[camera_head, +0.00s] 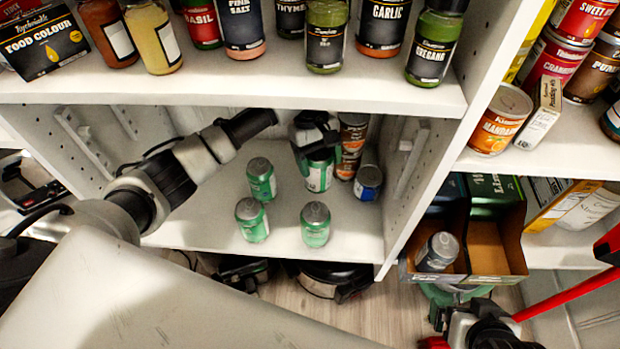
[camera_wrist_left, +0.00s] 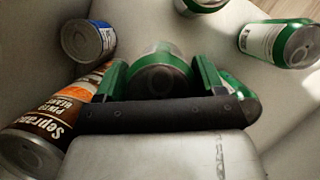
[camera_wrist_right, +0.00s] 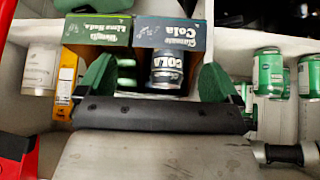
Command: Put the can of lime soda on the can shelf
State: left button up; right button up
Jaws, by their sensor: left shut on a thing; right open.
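A green-and-white can (camera_head: 320,176), whose label I cannot read, stands between the fingers of my left gripper (camera_head: 316,150) on the lower white shelf (camera_head: 190,222). In the left wrist view the green fingers close on both sides of this can (camera_wrist_left: 162,70). Matching green cans stand upright on the same shelf: one at the back left (camera_head: 261,178), one at the front left (camera_head: 251,219) and one at the front right (camera_head: 315,225). My right gripper (camera_wrist_right: 158,85) is open and empty, facing two boxes; one box is marked Lime Soda (camera_wrist_right: 97,30).
A blue can (camera_head: 368,183) and brown-orange cans (camera_head: 351,143) stand right of the held can. A spice shelf (camera_head: 240,92) hangs above. A dark cola can (camera_wrist_right: 166,70) is in the cola box (camera_wrist_right: 168,32). The lower shelf's left part is clear beneath my left arm.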

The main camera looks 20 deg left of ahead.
aim_at(318, 176)
pick_arm(q)
notch_tip(318, 176, down, 3)
jog(key=shift+r+b, duration=0.1)
jog(key=shift+b, duration=0.35)
notch_tip(318, 176, down, 3)
jog(key=shift+r+b, duration=0.1)
jog(key=shift+b, duration=0.55)
pick_arm(e)
jog(key=w+a+r+t+y, duration=0.1)
jog(key=w+a+r+t, duration=0.1)
jog(key=w+r+t, duration=0.3)
jog(key=shift+w+a+r+t+y, duration=0.2)
jog(key=shift+w+a+t+y, duration=0.2)
jog(key=shift+w+t, duration=0.4)
pick_arm(q)
jog(key=shift+f, duration=0.2)
jog(key=o, duration=1.2)
jog(key=shift+c, duration=0.2)
pick_arm(e)
jog(key=shift+s+d+f, duration=0.1)
jog(key=shift+s+f, duration=0.05)
jog(key=shift+f, duration=0.15)
